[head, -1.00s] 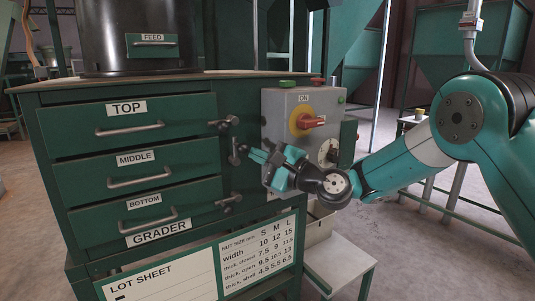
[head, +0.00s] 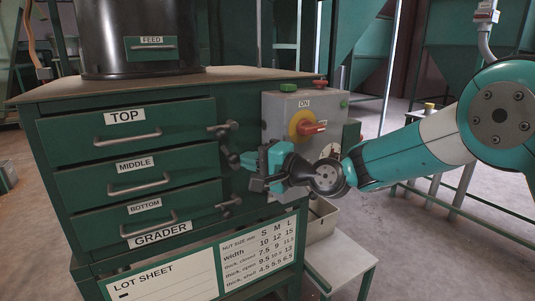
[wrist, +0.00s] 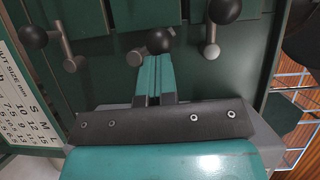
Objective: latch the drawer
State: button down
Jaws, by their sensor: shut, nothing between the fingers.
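The green grader cabinet has three labelled drawers: top (head: 180,115), middle (head: 85,185) and bottom (head: 95,222). My gripper (head: 243,160) is at the middle latch. In the wrist view its shut, empty fingers (wrist: 155,82) reach to the middle latch's black knob (wrist: 159,40); whether they touch is unclear. The middle latch's lever is partly hidden there.
A grey switch box (head: 277,108) with a red-and-yellow switch (head: 310,128) stands just right of the latches, close behind my gripper. A chart panel (head: 262,241) hangs below. A white step (head: 342,262) is at lower right. A black feed drum (head: 100,40) stands on top.

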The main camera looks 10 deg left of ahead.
aim_at(236, 168)
jog(key=a+n+h, duration=0.1)
jog(key=n, duration=0.1)
jog(key=s+n+h, duration=0.1)
jog(key=n+h, duration=0.1)
jog(key=n, duration=0.1)
jog(key=s+a+f+n+t+h, duration=0.1)
jog(key=n+h, duration=0.1)
jog(key=shift+s+a+n, duration=0.2)
jog(key=shift+a+n, duration=0.15)
jog(key=shift+n, duration=0.05)
jog(key=shift+s+f, duration=0.1)
jog(key=shift+f, duration=0.05)
dwell(0.3)
dwell(0.4)
